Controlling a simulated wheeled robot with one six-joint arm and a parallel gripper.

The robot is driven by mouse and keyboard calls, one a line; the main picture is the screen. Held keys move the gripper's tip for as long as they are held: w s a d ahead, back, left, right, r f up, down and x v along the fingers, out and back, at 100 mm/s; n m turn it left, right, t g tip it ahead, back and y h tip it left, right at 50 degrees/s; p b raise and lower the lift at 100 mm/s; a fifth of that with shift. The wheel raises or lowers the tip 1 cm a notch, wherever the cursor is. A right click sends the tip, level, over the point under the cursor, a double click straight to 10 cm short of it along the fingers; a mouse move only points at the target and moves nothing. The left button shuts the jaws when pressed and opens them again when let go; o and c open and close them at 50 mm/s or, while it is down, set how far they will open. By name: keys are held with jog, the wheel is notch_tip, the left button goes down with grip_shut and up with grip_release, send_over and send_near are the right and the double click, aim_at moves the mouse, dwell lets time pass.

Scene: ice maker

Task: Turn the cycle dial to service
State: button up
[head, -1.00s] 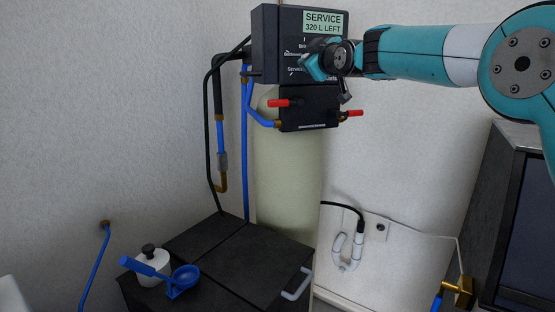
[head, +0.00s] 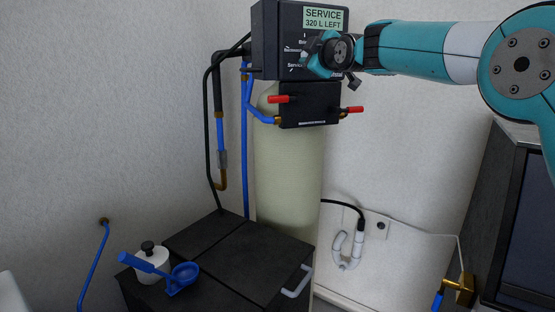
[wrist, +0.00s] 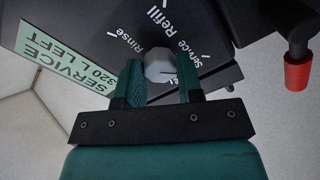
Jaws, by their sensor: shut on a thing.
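The cycle dial (wrist: 159,69) is a small grey knob on the dark control head (head: 270,45), with Rinse, Refill and Service labels around it in the wrist view. My gripper (wrist: 160,80) has a finger on either side of the dial and is shut on it. The direction of the dial's pointer is hard to make out. The green display (head: 325,18) reads SERVICE, 320 L LEFT; it also shows sideways in the wrist view (wrist: 65,80). In the head view, my gripper (head: 314,55) covers the dial.
Red-handled valves (head: 279,99) stick out just below the control head, one on each side. A pale tank (head: 287,175) stands under it. A black cabinet (head: 230,258) with a blue scoop (head: 183,275) is below. Open wall lies to the right of the tank.

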jog(key=o, duration=0.6)
jog(key=b+v, duration=0.6)
